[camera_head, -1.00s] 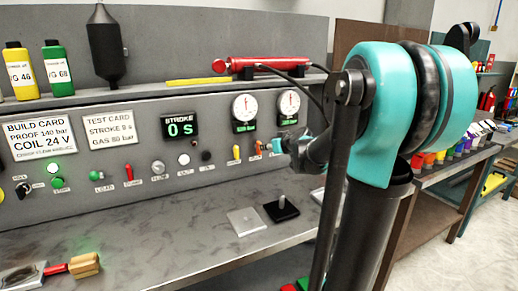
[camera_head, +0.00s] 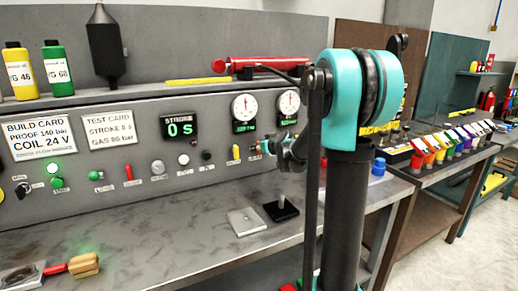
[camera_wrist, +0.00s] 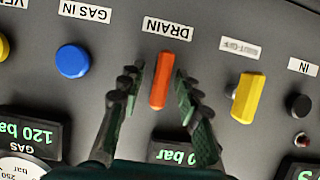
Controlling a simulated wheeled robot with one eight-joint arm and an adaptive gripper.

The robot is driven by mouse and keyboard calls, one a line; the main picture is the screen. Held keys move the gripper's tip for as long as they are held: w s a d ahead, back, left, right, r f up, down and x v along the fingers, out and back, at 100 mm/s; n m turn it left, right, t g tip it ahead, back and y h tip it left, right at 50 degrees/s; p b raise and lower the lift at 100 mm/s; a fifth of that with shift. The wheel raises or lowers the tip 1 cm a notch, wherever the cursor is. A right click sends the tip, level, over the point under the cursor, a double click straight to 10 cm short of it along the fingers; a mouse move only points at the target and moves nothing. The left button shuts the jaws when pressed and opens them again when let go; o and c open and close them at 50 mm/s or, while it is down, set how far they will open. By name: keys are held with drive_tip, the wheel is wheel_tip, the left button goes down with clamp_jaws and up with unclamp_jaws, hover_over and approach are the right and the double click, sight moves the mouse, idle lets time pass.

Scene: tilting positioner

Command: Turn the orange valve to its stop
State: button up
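The orange valve (camera_wrist: 158,81) is a slim lever handle under the DRAIN label, upright in the wrist view. My gripper (camera_wrist: 159,76) is open, with one dark finger on each side of the handle and a narrow gap showing on both sides. Whether the fingertips reach the panel depth of the handle is hard to tell. In the head view, my gripper (camera_head: 266,147) is at the panel by the valve, which is mostly hidden there.
A yellow SHUT-OFF valve (camera_wrist: 245,98) and a blue GAS IN knob (camera_wrist: 72,61) flank the orange valve. Digital displays (camera_wrist: 172,154) sit close by on the panel. Below, a metal plate (camera_head: 247,222) and a black block (camera_head: 281,210) lie on the bench.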

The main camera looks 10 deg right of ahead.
clamp_jaws()
idle(0.4)
drive_tip(key=m+y, duration=0.2)
drive_tip(key=m, duration=0.1)
drive_tip(key=shift+d+g, duration=0.15)
drive_tip(key=shift+g, duration=0.15)
drive_tip(key=m+y, duration=0.2)
drive_tip(key=m, duration=0.1)
drive_tip(key=shift+w+d+f, duration=0.1)
drive_tip(key=m+y, duration=0.2)
drive_tip(key=m, duration=0.1)
drive_tip(key=shift+f, duration=0.1)
drive_tip(key=shift+f+m+t+y, duration=0.1)
drive_tip(key=shift+m+t+y, duration=0.3)
drive_tip(key=shift+m, duration=0.7)
drive_tip(key=shift+m+t+y, duration=0.3)
drive_tip(key=shift+m+t, duration=0.1)
drive_tip(key=shift+m, duration=0.7)
